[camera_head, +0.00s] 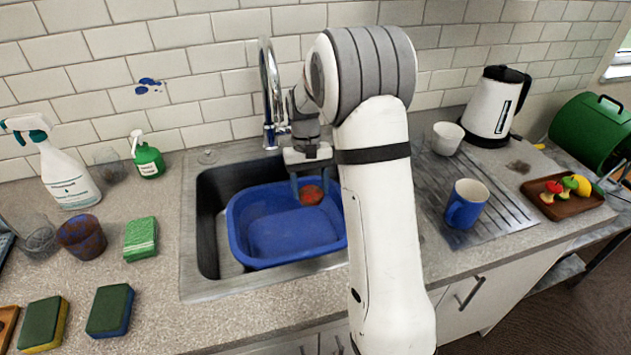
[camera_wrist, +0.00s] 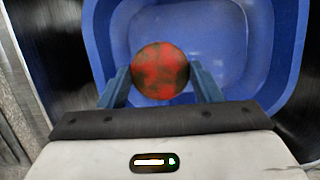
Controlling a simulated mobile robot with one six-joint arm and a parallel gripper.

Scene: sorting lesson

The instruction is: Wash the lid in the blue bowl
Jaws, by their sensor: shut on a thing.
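The lid (camera_head: 311,195) is a small round red disc with dark smudges. It also shows in the wrist view (camera_wrist: 160,70), between the two fingers. My gripper (camera_head: 310,187) is shut on the lid and points down over the blue bowl; in the wrist view the fingers (camera_wrist: 163,82) grip its two sides. The blue bowl (camera_head: 237,238) is a rectangular tub in the sink, and its inside fills most of the wrist view (camera_wrist: 275,50). I cannot tell whether the lid touches anything in the bowl. My arm hides the bowl's right end.
The steel sink (camera_head: 207,215) surrounds the bowl, with the tap (camera_head: 268,90) behind. A blue mug (camera_head: 466,204), a white cup (camera_head: 447,138) and a kettle (camera_head: 494,108) stand right. Sponges (camera_head: 110,310), a stained glass (camera_head: 82,240) and spray bottles (camera_head: 58,170) stand left.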

